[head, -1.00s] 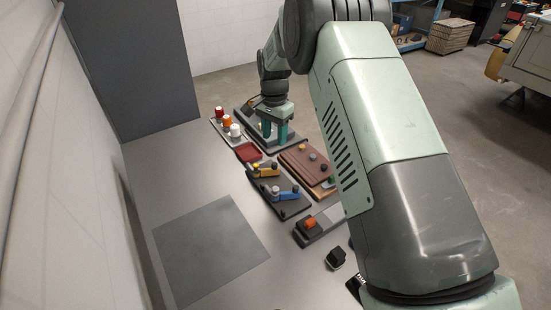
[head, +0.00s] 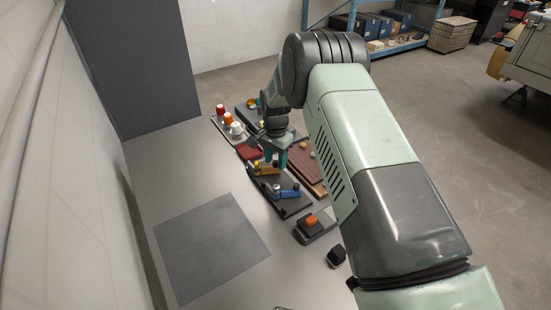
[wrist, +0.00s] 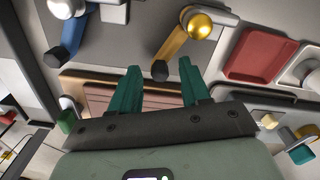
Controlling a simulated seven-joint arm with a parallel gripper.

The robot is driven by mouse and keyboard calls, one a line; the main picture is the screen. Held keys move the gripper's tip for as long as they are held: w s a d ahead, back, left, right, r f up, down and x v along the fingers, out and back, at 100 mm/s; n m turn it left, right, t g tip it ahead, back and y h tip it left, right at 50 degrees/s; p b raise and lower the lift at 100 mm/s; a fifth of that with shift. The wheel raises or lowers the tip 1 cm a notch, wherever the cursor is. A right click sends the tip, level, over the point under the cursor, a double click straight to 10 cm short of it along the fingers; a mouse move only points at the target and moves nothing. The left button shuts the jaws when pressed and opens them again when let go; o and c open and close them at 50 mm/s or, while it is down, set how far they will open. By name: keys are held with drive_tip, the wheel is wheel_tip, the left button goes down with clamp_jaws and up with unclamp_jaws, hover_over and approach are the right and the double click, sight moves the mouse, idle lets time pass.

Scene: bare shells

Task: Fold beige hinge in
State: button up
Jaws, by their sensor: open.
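A small beige knob (head: 303,145) shows at the far end of the brown panel board (head: 303,162), partly behind my gripper. In the wrist view a beige knob (wrist: 268,121) is at the right, beyond my gripper's dark palm edge. The hinge it belongs to is mostly hidden. My gripper (head: 275,163) is open and empty, pointing down above the yellow-lever board. In the wrist view its teal fingers (wrist: 158,66) appear on either side of the black end of the yellow lever (wrist: 174,45). Contact cannot be told.
The blue lever (head: 285,193) shares the dark board with the yellow one. A red tray (head: 248,152), coloured knobs (head: 229,119) and an orange-switch box (head: 314,225) stand near. A black block (head: 336,257) lies in front. The grey mat (head: 210,250) is clear.

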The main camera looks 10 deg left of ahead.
drive_tip(key=shift+c, duration=0.4)
clamp_jaws()
drive_tip(key=shift+s, duration=0.1)
drive_tip(key=s+m, duration=0.1)
drive_tip(key=m, duration=0.2)
drive_tip(key=shift+s+d, duration=0.15)
drive_tip(key=shift+s, duration=0.2)
drive_tip(key=shift+s+m, duration=0.55)
drive_tip(key=shift+m, duration=0.65)
drive_tip(key=shift+s+m, duration=0.5)
drive_tip(key=shift+m, duration=0.7)
drive_tip(key=shift+s, duration=0.1)
drive_tip(key=shift+o, duration=0.4)
unclamp_jaws()
